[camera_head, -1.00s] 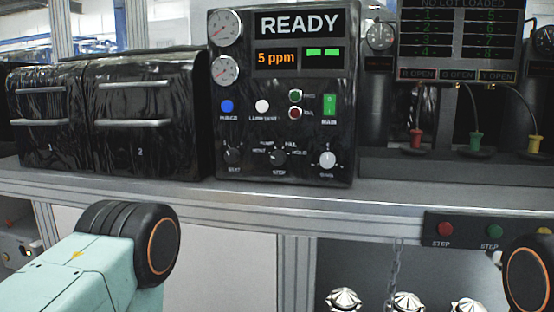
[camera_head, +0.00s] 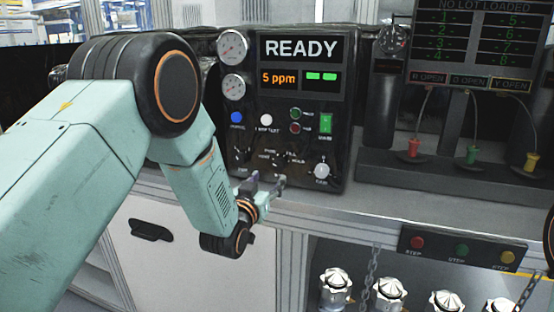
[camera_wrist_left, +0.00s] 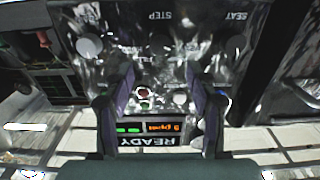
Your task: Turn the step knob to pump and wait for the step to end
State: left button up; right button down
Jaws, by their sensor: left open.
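The black panel (camera_head: 345,150) reads READY and 5 ppm. Its dark step knob (camera_head: 281,160) is in the lower middle, among small position labels; I cannot tell which one it points to. My left gripper (camera_head: 266,184) is open and empty, just below and in front of the knob in the head view. In the left wrist view the panel is upside down, and the open fingers (camera_wrist_left: 160,80) frame its middle. The STEP label (camera_wrist_left: 160,16) shows beyond the fingertips; the knob itself is hard to make out there. My right gripper is out of view.
A pale knob (camera_head: 322,171) and blue button (camera_head: 236,117) are on the same panel. A bar with coloured buttons (camera_head: 462,250) hangs from the bench edge at right. Metal parts (camera_head: 390,290) stand below. Red, green and yellow fittings (camera_head: 413,147) are at right.

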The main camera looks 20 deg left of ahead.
aim_at(278, 167)
pick_arm(q)
jog(key=w, duration=0.7)
jog(key=shift+f, duration=0.15)
jog(key=shift+w+d+f, duration=0.1)
jog(key=shift+w, duration=0.5)
jog(key=shift+s, duration=0.1)
jog(key=shift+c, duration=0.8)
jog(key=c, duration=1)
